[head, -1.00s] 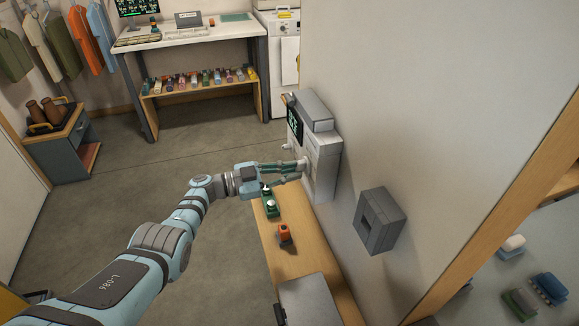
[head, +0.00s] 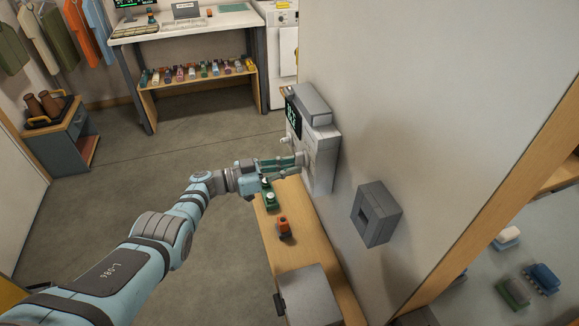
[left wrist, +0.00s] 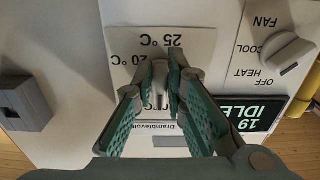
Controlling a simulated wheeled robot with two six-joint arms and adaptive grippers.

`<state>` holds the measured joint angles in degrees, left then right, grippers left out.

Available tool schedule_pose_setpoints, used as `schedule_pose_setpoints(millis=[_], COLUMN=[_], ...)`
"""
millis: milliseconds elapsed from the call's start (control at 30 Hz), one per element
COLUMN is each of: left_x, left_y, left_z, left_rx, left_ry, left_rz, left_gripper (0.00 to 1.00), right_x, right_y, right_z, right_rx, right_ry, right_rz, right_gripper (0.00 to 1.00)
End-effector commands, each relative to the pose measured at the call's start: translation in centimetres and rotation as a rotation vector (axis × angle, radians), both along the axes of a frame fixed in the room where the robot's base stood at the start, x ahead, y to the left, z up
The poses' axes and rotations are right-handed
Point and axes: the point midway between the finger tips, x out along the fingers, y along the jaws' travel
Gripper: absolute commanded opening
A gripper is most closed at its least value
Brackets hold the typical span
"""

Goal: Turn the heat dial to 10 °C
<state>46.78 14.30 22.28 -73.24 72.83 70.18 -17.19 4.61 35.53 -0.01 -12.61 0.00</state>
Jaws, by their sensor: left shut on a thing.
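A white control unit (head: 322,155) is mounted on the wall in the head view. My left gripper (head: 303,163) reaches its front from the left. In the left wrist view, the gripper (left wrist: 160,76) is shut on a light grey heat dial (left wrist: 158,88), with a fingertip on each side of it. The dial's plate (left wrist: 196,50) appears upside down and shows 25 °C and 20 °C. The fingers hide the lower part of the scale, so I cannot read the dial's setting. My right gripper is not in view.
A mode knob (left wrist: 290,52) marked FAN, COOL, HEAT and OFF sits beside a display (left wrist: 250,112) reading IDLE and 19. A grey wall box (head: 378,214) is nearby. A wooden bench (head: 290,255) below holds an orange item (head: 284,226) and a green item (head: 268,192).

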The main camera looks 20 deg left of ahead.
Motion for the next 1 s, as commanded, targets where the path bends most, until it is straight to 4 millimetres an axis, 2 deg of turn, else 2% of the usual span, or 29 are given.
schedule_pose_setpoints(millis=[67, 100, 200, 233, 500, 633, 733, 1000], left_x=[-0.1, -0.1, -0.1, -0.1, -0.1, -0.6, -1.7, -5.6], left_y=[0.0, 0.0, 0.0, 0.0, 0.0, 1.0, 2.6, 8.8], left_z=[-0.2, -0.2, -0.2, -0.2, -0.1, -0.2, -0.2, -0.2], left_rx=[0.002, 0.002, 0.001, 0.001, 0.002, 0.002, 0.006, 0.004], left_ry=[0.005, 0.005, 0.003, 0.003, 0.001, -0.001, 0.0, 0.004], left_rz=[-0.001, -0.001, -0.001, -0.001, -0.001, 0.002, 0.001, 0.0], left_gripper=[0.0, 0.14, 0.3, 0.33, 0.33, 0.33, 0.33, 0.33], right_x=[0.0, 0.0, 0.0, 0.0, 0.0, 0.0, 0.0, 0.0], right_y=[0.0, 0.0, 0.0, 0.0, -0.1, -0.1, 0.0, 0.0], right_z=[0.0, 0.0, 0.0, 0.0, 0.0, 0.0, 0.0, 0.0], right_rx=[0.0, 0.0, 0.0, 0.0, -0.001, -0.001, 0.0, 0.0], right_ry=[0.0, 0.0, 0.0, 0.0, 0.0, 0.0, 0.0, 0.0], right_rz=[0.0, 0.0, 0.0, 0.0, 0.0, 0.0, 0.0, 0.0], right_gripper=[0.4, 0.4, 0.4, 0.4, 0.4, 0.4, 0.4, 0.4])
